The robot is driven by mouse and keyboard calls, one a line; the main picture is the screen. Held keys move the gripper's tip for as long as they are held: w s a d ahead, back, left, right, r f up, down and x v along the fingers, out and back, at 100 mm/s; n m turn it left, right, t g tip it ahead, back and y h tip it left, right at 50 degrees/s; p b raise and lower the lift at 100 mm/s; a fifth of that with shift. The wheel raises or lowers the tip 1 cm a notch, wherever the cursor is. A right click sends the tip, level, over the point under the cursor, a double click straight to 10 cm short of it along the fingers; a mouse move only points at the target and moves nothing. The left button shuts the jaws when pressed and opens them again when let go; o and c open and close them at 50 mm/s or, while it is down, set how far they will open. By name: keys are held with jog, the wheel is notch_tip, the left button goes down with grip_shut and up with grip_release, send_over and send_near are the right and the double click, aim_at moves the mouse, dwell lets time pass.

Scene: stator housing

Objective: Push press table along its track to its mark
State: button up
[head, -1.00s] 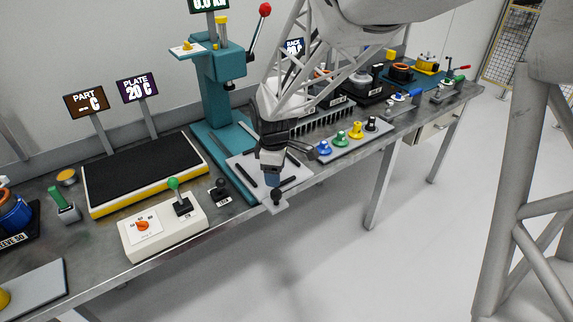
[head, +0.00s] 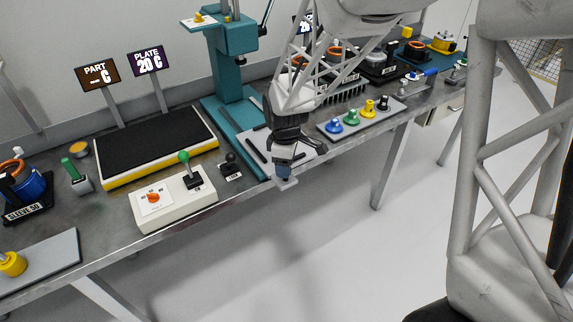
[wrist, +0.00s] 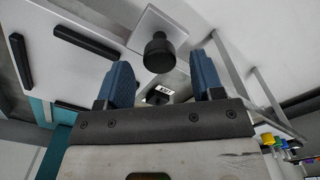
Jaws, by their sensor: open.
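The press table is a pale plate (head: 306,150) with black bars, on the teal press base (head: 222,118). In the wrist view the plate (wrist: 75,15) fills the upper left. A pale tab (wrist: 150,22) at its front carries a round black knob (wrist: 160,52). My gripper (head: 284,177) is over the tab at the bench's front edge and hides the knob in the head view. In the wrist view my gripper's (wrist: 162,80) blue fingers are apart and empty, with the knob between and just beyond their tips. I cannot tell whether they touch it. No track mark is clearly visible.
The control box (head: 172,195) with a green-knobbed lever is farther left. A tray (head: 338,133) of coloured knobs lies to the right. Open floor lies in front of the bench.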

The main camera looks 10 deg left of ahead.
jog(key=shift+f, duration=1)
grip_shut()
send_over(250, 139)
jog(key=shift+w+r, duration=0.1)
jog(key=shift+a, duration=0.1)
jog(key=shift+c, duration=1.4)
grip_release()
jog(key=shift+w, duration=0.1)
jog(key=shift+o, duration=1.4)
